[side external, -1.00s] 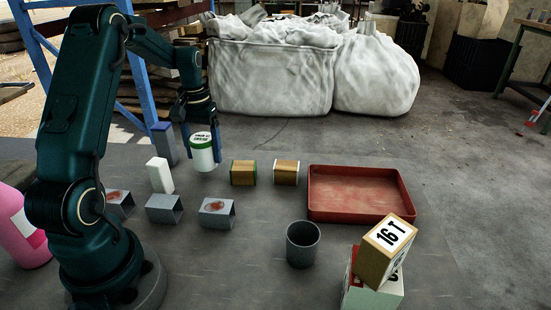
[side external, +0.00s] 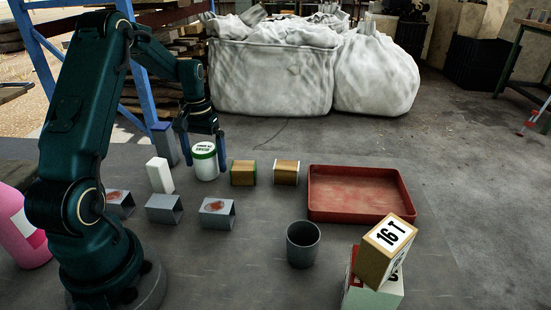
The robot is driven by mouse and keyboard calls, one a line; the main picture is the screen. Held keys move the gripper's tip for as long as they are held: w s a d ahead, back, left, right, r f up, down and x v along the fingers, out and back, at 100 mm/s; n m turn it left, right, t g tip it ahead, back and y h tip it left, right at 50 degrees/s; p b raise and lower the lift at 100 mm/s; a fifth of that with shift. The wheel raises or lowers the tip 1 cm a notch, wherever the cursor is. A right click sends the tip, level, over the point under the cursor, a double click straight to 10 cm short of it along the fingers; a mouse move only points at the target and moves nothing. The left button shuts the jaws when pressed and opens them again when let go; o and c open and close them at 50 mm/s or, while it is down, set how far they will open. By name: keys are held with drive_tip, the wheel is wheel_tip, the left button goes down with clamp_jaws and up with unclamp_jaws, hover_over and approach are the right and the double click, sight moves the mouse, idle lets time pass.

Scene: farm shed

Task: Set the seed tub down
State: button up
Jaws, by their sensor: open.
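The seed tub (side external: 205,166) is a white tub with a green rim and a labelled lid. It stands upright on the grey work surface, left of the wooden blocks. My gripper (side external: 203,150) is open above and around the tub's top, its blue fingers pointing down to either side. The fingertips are at about the height of the lid, and the tub is not gripped.
Two wooden blocks (side external: 243,173) (side external: 286,172) stand right of the tub, a white block (side external: 160,175) left. Grey open boxes (side external: 163,209) lie nearer. A red tray (side external: 360,171), grey cup (side external: 303,244) and stacked boxes (side external: 388,247) are on the right.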

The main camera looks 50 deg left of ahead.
wheel_tip(320, 180, up, 12)
drive_tip(key=shift+f, duration=0.1)
drive_tip(key=d+r+m+t, duration=0.15)
drive_tip(key=d+r, duration=0.25)
drive_tip(key=d, duration=0.4)
drive_tip(key=s+d+f+m+t, duration=0.1)
drive_tip(key=s+d+m+t, duration=0.1)
drive_tip(key=s+d, duration=0.3)
drive_tip(key=s+d+f+m+t, duration=0.1)
drive_tip(key=s+d, duration=0.4)
drive_tip(key=d, duration=0.5)
drive_tip(key=m+t, duration=0.1)
drive_tip(key=m, duration=0.1)
drive_tip(key=shift+s+d+m, duration=0.2)
drive_tip(key=shift+s+m, duration=0.1)
drive_tip(key=shift+m, duration=0.05)
